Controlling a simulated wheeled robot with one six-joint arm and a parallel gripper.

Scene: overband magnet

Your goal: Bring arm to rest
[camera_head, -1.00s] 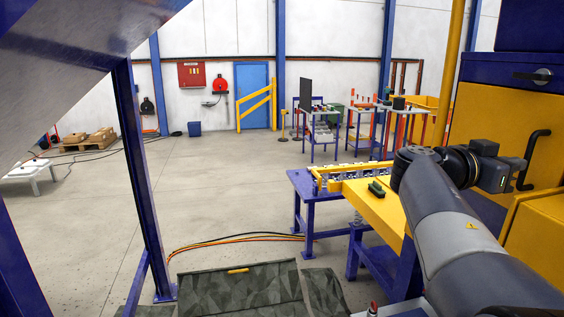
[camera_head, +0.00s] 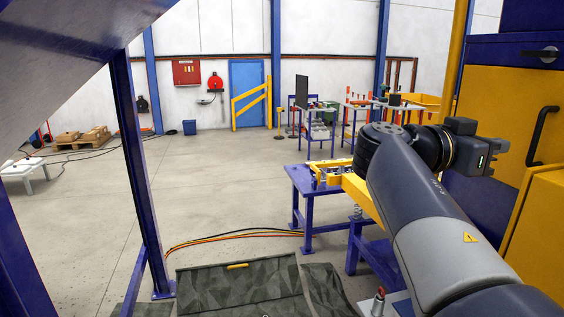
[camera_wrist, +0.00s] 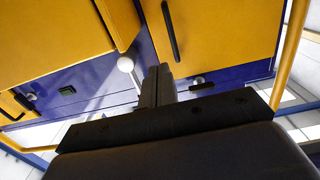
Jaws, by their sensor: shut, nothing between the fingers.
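My arm (camera_head: 430,220) reaches in from the lower right in the head view, bent at a dark joint, with a small green light on the part beyond it. My gripper is not visible there. In the wrist view my gripper (camera_wrist: 158,84) is shut and empty, its dark fingers together, pointing up in the picture towards a blue and yellow cabinet. The distance from the fingers to the cabinet is hard to tell. The gripper's dark body hides the lower part of that view.
A yellow and blue cabinet (camera_head: 508,110) with a black handle stands close on the right. A blue-legged table (camera_head: 308,205) with yellow rails is behind my arm. A blue post (camera_head: 140,180) stands at left. Dark patterned panels (camera_head: 240,290) lie in front. Open floor lies beyond.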

